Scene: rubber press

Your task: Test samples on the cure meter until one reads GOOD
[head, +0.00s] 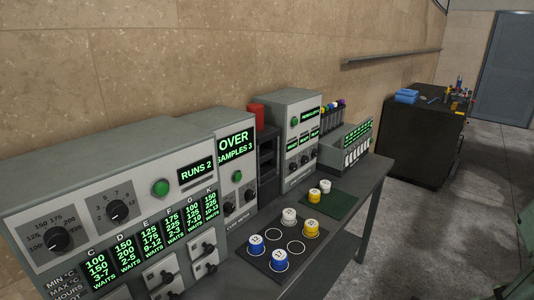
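The cure meter (235,125) is a grey box with a green button (237,176) and knobs below it. Its display (236,146) reads OVER and SAMPLES 3. On a dark mat (262,226) in front stand two blue cups with white tops, one at the left (256,246) and one nearer (280,260), a yellow cup (311,228) and a white cup (289,216). Other marked circles on the mat are empty. A yellow cup (314,196) and a white cup (325,187) stand on a green mat (342,203). My gripper is not in view.
A larger grey panel (75,205) at the left has dials, a green button and a display (197,171) reading RUNS 2. Another grey machine (300,105), a red cylinder (256,116) and a rack (350,138) stand farther along the bench. A black cabinet (420,150) stands beyond; open floor lies right.

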